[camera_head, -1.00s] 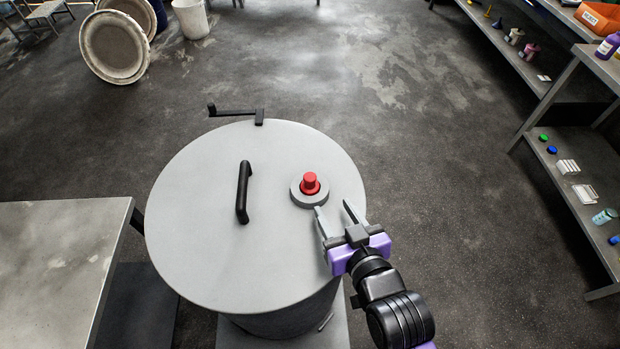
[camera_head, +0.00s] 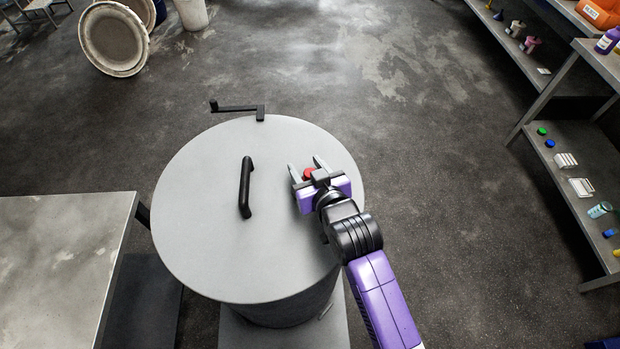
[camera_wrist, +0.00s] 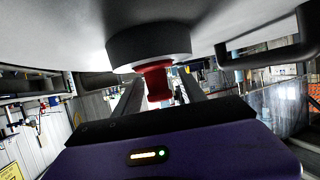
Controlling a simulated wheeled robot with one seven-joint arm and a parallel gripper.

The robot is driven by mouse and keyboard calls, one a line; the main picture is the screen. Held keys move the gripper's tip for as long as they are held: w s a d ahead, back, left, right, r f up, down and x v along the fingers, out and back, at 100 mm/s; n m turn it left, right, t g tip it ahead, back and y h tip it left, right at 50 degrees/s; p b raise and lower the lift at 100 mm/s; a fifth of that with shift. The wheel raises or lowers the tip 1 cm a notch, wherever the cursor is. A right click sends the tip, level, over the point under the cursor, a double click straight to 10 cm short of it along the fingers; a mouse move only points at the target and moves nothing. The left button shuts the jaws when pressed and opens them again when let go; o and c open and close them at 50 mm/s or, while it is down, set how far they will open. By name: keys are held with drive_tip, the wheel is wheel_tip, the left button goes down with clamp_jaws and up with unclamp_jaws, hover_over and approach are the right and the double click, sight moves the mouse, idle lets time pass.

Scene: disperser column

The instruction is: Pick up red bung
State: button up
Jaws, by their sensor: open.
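The red bung (camera_head: 310,173) sits in a round grey collar on the lid (camera_head: 215,240) of the column, right of the lid's black handle. My gripper (camera_head: 306,168) is open over the lid, with one finger on each side of the bung. Most of the bung and collar are hidden behind my gripper in the head view. In the wrist view, which looks upside down, the bung (camera_wrist: 157,82) sticks out of the dark collar (camera_wrist: 148,44) between my two fingers (camera_wrist: 158,92). A gap shows on both sides of it.
The black handle (camera_head: 246,187) stands up from the lid to the left of my gripper. A black crank-shaped bracket (camera_head: 240,109) is at the lid's back edge. A grey table (camera_head: 60,260) is at left, shelves (camera_head: 575,150) at right.

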drive_tip(key=shift+w+f, duration=0.1)
drive_tip(key=shift+w, duration=0.1)
clamp_jaws()
idle(0.3)
